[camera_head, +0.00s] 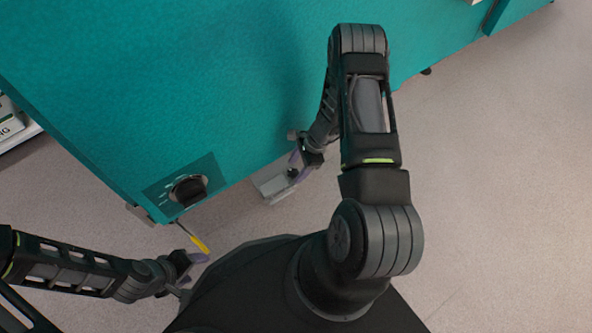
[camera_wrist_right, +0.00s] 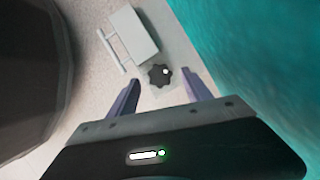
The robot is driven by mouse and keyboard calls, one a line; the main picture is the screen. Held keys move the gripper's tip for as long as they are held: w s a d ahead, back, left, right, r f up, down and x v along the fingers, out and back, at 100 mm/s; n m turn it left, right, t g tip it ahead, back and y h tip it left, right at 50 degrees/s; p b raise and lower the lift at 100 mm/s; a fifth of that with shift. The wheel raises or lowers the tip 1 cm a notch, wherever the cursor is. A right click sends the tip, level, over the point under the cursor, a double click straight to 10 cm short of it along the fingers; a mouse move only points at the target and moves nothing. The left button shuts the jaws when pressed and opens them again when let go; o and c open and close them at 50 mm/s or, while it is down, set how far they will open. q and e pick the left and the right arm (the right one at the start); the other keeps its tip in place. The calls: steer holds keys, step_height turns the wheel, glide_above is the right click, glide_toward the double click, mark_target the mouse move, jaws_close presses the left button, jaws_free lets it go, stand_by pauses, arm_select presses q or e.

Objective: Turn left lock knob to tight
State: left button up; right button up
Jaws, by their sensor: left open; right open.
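A small black lobed knob (camera_wrist_right: 159,75) with a white dot shows in the right wrist view, on a pale plate beside a light grey box (camera_wrist_right: 130,38). In the head view the knob (camera_head: 292,173) is small and dark on the grey piece by the teal chamber's lower edge. My right gripper (camera_head: 298,167) is open, its purple fingertips on either side of the knob in the right wrist view; contact cannot be told. My left gripper (camera_head: 194,267) is open at lower left, near a yellow-handled tool (camera_head: 200,243). Whether this knob is the left one cannot be told.
The teal chamber wall (camera_head: 230,80) fills the upper left. A white labelled item (camera_head: 12,125) stands at far left. The floor (camera_head: 500,200) on the right is clear.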

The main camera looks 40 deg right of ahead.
steer(key=shift+w+a+f, duration=0.1)
steer(key=shift+a+f, duration=0.1)
steer(key=shift+f, duration=0.3)
steer(key=shift+c, duration=0.2)
jaws_close()
